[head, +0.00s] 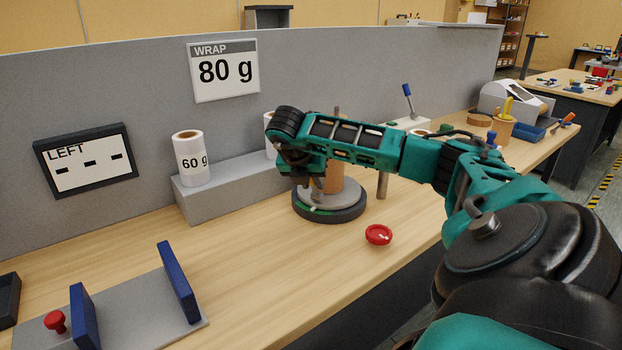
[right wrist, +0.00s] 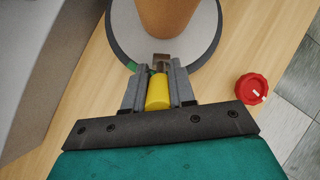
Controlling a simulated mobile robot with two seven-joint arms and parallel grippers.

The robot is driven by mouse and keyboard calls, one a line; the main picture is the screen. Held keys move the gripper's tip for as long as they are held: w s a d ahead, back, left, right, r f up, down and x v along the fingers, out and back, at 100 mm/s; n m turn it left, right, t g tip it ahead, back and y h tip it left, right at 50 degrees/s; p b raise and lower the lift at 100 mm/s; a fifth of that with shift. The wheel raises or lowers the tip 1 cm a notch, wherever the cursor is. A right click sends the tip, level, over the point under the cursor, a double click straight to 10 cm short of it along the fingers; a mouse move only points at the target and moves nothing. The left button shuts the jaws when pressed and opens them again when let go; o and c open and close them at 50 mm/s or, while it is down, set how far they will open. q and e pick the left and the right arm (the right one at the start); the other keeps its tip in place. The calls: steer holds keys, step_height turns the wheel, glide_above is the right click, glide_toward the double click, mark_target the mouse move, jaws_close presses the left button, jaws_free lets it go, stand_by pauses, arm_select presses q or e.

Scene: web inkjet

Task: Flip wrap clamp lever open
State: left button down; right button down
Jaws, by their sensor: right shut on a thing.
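The wrap clamp stands on the wooden bench in the head view, with a round dark base (head: 345,214), a grey disc on top and an upright brown cylinder (head: 335,177). In the right wrist view, a yellow lever grip (right wrist: 158,92) lies between the fingers, with a small brown-metal piece (right wrist: 162,60) beyond it at the disc's edge. My right gripper (head: 316,192) reaches down over the clamp's near-left side. It is shut on the yellow lever, which my wrist hides in the head view. A green mark (right wrist: 132,66) shows on the base rim. My left gripper is out of view.
A red knob (head: 378,235) sits on the bench right of the clamp. A grey ledge (head: 230,187) with a "60 g" roll (head: 191,158) is behind left. A fixture with blue plates (head: 178,281) is at front left. Bare bench lies between them.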

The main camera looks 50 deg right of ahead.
steer(key=shift+a+f, duration=0.2)
steer(key=shift+f, duration=0.05)
steer(key=c, duration=0.9)
jaws_free()
steer(key=shift+r, duration=0.15)
steer(key=shift+c, duration=0.2)
arm_select(q)
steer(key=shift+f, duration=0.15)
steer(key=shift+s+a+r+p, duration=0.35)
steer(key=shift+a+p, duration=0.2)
steer(key=shift+p, duration=0.55)
arm_select(e)
steer(key=v, duration=1.3)
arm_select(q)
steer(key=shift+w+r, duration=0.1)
